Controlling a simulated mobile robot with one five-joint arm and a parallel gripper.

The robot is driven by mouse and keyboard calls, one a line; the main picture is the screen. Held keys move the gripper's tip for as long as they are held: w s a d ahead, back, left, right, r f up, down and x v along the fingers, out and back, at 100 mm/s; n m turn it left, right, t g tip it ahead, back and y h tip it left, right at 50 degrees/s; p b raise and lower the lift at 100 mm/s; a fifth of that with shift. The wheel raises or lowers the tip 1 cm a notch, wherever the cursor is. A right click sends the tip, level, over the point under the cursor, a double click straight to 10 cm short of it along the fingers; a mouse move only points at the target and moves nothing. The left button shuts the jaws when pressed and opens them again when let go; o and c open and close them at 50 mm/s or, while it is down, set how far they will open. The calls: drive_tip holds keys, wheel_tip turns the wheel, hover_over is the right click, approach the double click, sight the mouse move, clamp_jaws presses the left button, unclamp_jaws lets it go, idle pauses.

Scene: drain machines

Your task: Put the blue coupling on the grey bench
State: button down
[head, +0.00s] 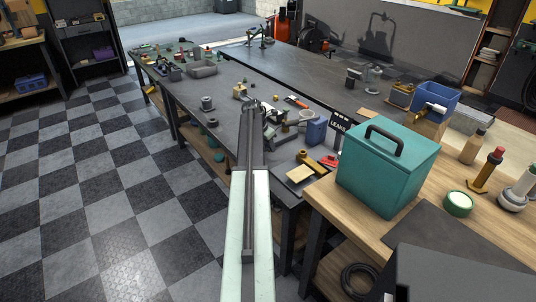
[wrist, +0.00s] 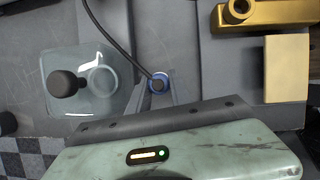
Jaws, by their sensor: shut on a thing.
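The blue coupling (wrist: 165,79) is a small blue ring with a dark middle in the wrist view, just above the dark edge of my gripper's pale green body. My gripper (head: 252,106) is at the end of my outstretched arm, above the long grey bench (head: 228,78) in the head view. I cannot pick out the coupling in the head view. A thin black cable curves to the ring in the wrist view.
A wooden bench with a teal box (head: 385,170) stands at the right. A blue container (head: 316,131), a beige block (head: 299,174) and small tools crowd the grey bench's near end. A second dark table (head: 330,68) stands behind. Checkered floor at left is open.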

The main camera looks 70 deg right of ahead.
sight(269, 151)
wheel_tip(269, 151, down, 4)
drive_tip(key=b, duration=0.3)
drive_tip(key=shift+b, duration=0.4)
drive_tip(key=shift+r, duration=0.3)
drive_tip(key=shift+f, duration=0.15)
drive_tip(key=c, duration=1.2)
unclamp_jaws()
drive_tip(key=shift+o, duration=0.2)
drive_tip(key=shift+r+p, duration=0.3)
drive_tip(key=shift+p, duration=0.05)
drive_tip(key=p+v, duration=1)
drive_tip(key=v, duration=0.1)
drive_tip(key=shift+r+p, duration=0.35)
drive_tip(key=shift+p, duration=0.05)
